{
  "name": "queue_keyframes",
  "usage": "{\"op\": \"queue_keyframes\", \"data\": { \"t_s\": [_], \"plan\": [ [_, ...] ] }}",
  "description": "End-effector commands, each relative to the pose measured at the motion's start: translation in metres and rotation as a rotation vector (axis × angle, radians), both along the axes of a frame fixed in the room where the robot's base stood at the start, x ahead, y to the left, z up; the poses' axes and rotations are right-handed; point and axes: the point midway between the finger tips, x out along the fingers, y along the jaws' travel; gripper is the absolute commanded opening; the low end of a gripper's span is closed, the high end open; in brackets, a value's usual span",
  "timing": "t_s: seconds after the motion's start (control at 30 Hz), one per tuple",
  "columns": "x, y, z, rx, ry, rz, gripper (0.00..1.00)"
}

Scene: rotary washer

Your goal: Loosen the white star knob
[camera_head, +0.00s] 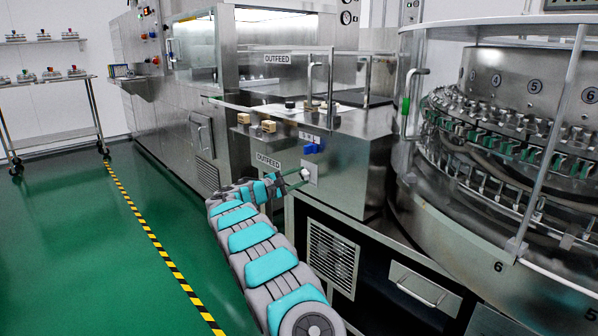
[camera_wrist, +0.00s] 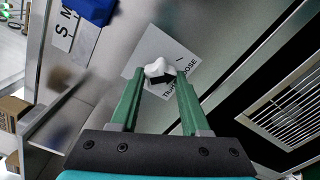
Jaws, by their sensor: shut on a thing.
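The white star knob (camera_wrist: 158,68) sits on a white label plate (camera_wrist: 146,50) on the steel front panel, with partly readable print beside it. My gripper (camera_wrist: 160,80) has its two green fingers around the knob, one on each side, shut on it. A dark piece shows between the fingertips just below the knob. In the head view my gripper (camera_head: 300,178) reaches the panel under the outfeed, and the knob (camera_head: 305,173) shows as a small white spot at the fingertips.
A blue knob (camera_head: 312,148) sits on the panel just above; it also shows in the wrist view (camera_wrist: 92,8). Tan blocks (camera_head: 268,126) are to the left. A vent grille (camera_head: 332,258) lies below. The rotary washer (camera_head: 480,200) stands to the right.

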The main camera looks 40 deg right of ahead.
Motion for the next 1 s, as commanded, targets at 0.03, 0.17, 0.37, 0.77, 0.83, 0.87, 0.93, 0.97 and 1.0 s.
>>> {"op": "queue_keyframes", "data": {
  "t_s": [0.03,0.17,0.37,0.77,0.83,0.87,0.93,0.97,1.0],
  "plan": [
    [0.0015,0.0013,0.0025,-0.002,0.026,0.004,0.0],
    [0.0014,0.0013,0.0016,-0.007,0.079,0.005,0.0],
    [0.0013,0.0014,0.0004,-0.011,0.123,0.004,0.0],
    [0.0014,0.0014,-0.0007,-0.01,0.133,0.004,0.0],
    [0.0014,0.0014,-0.0008,-0.01,0.133,0.004,0.0],
    [0.0015,0.0014,-0.0009,-0.01,0.133,0.004,0.49],
    [0.0013,0.0014,-0.0008,-0.011,0.133,0.004,0.57],
    [0.0012,0.0012,-0.0008,-0.011,0.132,0.004,0.61],
    [0.001,0.0011,-0.0007,-0.011,0.132,0.004,0.65]
  ]
}}
